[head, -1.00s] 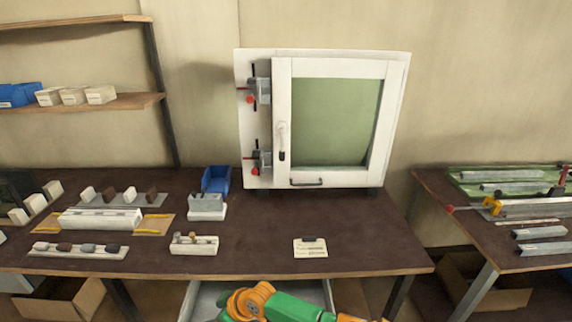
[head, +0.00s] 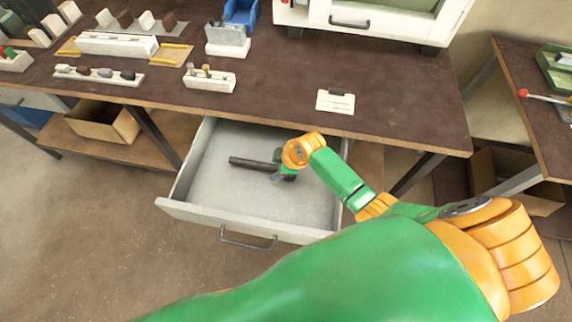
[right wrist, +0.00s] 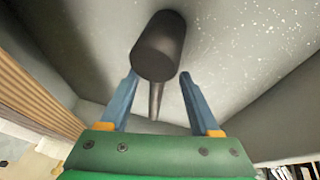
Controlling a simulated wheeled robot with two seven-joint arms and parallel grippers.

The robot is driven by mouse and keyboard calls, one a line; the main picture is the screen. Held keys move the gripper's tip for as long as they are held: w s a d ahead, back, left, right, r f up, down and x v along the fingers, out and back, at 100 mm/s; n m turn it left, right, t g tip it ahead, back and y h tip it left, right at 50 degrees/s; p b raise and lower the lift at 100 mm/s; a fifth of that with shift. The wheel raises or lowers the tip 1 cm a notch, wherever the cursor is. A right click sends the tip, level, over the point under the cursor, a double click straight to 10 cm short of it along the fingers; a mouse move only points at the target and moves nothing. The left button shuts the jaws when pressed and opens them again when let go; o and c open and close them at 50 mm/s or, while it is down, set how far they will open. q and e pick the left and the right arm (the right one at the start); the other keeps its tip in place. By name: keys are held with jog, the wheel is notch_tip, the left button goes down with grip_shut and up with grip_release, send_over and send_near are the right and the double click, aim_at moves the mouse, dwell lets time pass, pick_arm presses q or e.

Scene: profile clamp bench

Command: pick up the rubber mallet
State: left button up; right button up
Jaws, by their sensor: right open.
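The rubber mallet (head: 250,163) lies in the open drawer (head: 215,210) under the bench. My right gripper (right wrist: 160,76) is open, one blue finger on each side of the mallet. It does not grip it. My left gripper is out of view.
The bench top (head: 290,85) overhangs the drawer's back. The drawer walls are close around my right gripper. A cardboard box (head: 105,123) sits on the lower shelf at left.

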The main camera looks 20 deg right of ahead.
jog(key=shift+w+f, duration=0.2)
jog(key=shift+f, duration=0.4)
jog(key=shift+w+d, duration=0.1)
grip_shut()
